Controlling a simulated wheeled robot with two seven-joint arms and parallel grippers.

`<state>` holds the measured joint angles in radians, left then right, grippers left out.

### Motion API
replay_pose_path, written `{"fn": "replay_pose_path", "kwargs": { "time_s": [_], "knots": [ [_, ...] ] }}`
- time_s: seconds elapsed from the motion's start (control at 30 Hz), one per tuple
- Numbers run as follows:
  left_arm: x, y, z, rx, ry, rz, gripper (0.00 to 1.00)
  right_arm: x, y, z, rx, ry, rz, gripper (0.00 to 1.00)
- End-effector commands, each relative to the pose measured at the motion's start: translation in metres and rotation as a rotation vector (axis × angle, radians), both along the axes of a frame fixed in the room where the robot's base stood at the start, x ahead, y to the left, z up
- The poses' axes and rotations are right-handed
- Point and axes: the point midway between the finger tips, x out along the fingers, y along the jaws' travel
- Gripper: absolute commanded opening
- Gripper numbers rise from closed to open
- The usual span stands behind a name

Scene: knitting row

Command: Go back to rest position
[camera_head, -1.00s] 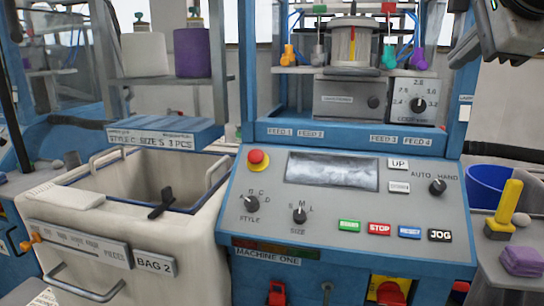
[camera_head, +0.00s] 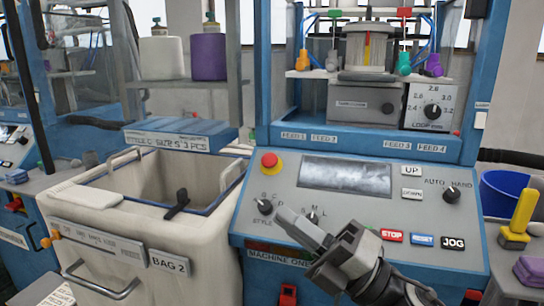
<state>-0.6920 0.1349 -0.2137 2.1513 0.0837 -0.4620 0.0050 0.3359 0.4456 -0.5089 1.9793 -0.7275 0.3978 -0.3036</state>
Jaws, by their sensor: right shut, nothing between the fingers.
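My right gripper (camera_head: 305,228) reaches in from the bottom right, in front of the sloped control panel of machine one (camera_head: 285,190). Its fingers are shut together with nothing between them and point up and left toward the style knob (camera_head: 264,206). I cannot tell whether the fingertips touch the panel. The gripper hides part of the size knob (camera_head: 312,217) and the start of the button row. My left gripper is not in view.
Bag 2 (camera_head: 150,222), a cream bin with a dark handle inside, stands left of the panel. A red emergency button (camera_head: 270,160), stop button (camera_head: 391,235) and jog button (camera_head: 453,243) are on the panel. A blue bucket (camera_head: 500,190) and yellow-handled tool (camera_head: 521,215) are at right.

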Motion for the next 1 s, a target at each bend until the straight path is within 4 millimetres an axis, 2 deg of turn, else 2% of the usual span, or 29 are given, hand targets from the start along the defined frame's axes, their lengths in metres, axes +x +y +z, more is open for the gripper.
{"fn": "replay_pose_path", "kwargs": {
  "time_s": [0.03, 0.07, 0.13, 0.23, 0.3, 0.4, 0.5, 0.6, 0.7, 1.0],
  "knots": [
    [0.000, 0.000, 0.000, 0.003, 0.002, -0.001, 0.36, 0.004, -0.012, -0.024, 0.127, 0.201, -0.036, 0.00],
    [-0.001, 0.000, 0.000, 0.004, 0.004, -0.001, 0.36, 0.007, -0.020, -0.039, 0.198, 0.312, -0.061, 0.00],
    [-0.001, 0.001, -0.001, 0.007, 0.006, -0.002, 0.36, 0.010, -0.040, -0.080, 0.359, 0.580, -0.124, 0.00],
    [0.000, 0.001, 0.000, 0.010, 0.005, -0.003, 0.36, -0.001, -0.067, -0.150, 0.574, 0.954, -0.226, 0.00],
    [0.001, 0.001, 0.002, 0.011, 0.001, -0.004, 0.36, -0.019, -0.082, -0.198, 0.703, 1.185, -0.297, 0.00],
    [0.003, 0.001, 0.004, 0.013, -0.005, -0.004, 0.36, -0.054, -0.097, -0.256, 0.855, 1.464, -0.392, 0.00],
    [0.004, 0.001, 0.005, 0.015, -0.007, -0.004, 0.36, -0.091, -0.104, -0.298, 0.970, 1.675, -0.472, 0.00],
    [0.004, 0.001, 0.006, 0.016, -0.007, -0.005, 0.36, -0.120, -0.108, -0.323, 1.046, 1.814, -0.527, 0.00],
    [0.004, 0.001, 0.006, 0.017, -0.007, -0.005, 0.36, -0.136, -0.109, -0.336, 1.086, 1.887, -0.557, 0.00],
    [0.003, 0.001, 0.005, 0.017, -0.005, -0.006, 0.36, -0.140, -0.109, -0.339, 1.097, 1.908, -0.564, 0.00]
  ]
}}
